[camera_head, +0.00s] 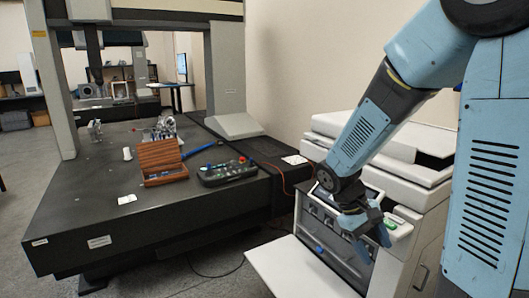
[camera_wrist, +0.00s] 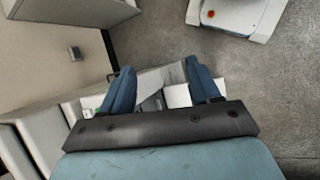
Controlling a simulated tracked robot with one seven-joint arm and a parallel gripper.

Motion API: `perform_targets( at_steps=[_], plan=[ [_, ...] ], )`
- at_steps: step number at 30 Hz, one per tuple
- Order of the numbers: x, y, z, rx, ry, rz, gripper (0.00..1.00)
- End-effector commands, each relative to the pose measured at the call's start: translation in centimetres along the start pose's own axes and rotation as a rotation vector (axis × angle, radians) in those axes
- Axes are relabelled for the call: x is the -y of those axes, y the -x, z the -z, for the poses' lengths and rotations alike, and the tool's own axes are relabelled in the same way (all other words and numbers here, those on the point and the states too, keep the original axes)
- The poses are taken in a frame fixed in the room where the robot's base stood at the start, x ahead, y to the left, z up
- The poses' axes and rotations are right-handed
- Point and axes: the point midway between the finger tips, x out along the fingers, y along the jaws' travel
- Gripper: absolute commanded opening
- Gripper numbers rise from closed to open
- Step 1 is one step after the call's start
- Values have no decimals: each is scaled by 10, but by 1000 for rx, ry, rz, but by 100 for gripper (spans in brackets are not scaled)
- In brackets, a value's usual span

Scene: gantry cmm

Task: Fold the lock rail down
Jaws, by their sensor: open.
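My gripper (camera_head: 368,232) is at the front of a white cabinet (camera_head: 408,260), below my blue arm, with its fingers pointing down. In the wrist view my gripper (camera_wrist: 160,82) is open, its two blue fingers apart. Pale and grey parts of the cabinet show between and beyond the fingers; I cannot tell whether they touch. The cabinet's front has a dark-framed opening (camera_head: 322,222) with grey parts inside. A white panel (camera_head: 292,268) extends out low in front. I cannot clearly pick out the lock rail; my gripper hides part of the front.
A dark measuring table (camera_head: 90,215) stands to the left, with a wooden box (camera_head: 163,172) and a black control panel (camera_head: 227,172) on it. A grey gantry (camera_head: 228,80) rises above it. Cables lie on the floor between table and cabinet. A beige wall is behind.

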Motion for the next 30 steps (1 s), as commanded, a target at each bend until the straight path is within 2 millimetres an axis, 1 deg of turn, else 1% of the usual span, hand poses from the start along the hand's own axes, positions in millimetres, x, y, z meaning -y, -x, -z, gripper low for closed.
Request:
perform_targets(
  at_steps=[3,15,30],
  plan=[
    [-3,16,-13,-84,-54,58,62],
    [-8,65,-59,-362,-220,215,62],
    [-4,123,-124,-721,-413,321,62]
  ],
)
